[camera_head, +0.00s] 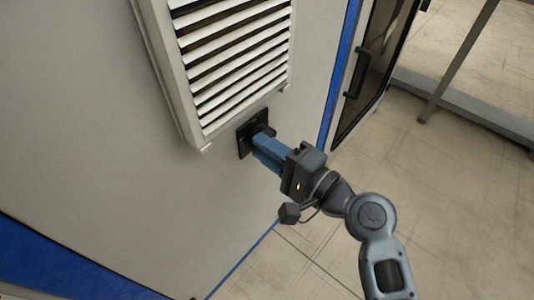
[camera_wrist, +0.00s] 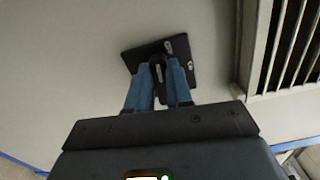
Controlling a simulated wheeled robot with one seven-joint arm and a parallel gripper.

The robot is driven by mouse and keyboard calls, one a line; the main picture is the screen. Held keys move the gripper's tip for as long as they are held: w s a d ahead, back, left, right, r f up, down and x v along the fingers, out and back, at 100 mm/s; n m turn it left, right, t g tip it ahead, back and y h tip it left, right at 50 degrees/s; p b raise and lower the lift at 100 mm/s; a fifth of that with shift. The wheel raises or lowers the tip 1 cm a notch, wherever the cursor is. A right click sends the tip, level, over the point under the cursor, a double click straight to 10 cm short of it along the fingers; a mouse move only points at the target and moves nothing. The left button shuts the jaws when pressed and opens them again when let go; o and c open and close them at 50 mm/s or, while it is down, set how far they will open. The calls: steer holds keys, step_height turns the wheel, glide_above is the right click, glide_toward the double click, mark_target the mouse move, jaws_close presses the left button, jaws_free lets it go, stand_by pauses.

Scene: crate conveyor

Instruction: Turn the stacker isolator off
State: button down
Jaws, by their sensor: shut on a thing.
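The stacker isolator is a black square plate (camera_head: 244,141) on the pale cabinet wall, just below the vent. In the wrist view its plate (camera_wrist: 133,57) shows tilted, with a dark knob (camera_wrist: 158,72) at its middle and small light marks on it. My gripper (camera_head: 259,139) reaches the plate from the right. In the wrist view its two blue fingers (camera_wrist: 164,75) are shut on the knob, one on each side. The fingers hide part of the knob and plate, so I cannot tell which setting the knob is at.
A white louvred vent (camera_head: 187,100) stands out from the cabinet wall (camera_head: 90,130) right above the isolator. A dark door with a black handle (camera_head: 357,73) is to the right, past a blue edge strip (camera_head: 338,80). The tiled floor (camera_head: 460,200) at right is clear.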

steer(key=shift+f+n+b, duration=0.2)
steer(key=shift+n+b, duration=0.2)
steer(key=shift+n, duration=0.2)
steer(key=c, duration=1)
jaws_free()
steer(key=shift+r, duration=0.1)
steer(key=v, duration=0.7)
steer(key=shift+s+d, duration=0.25)
steer(key=shift+d, duration=0.05)
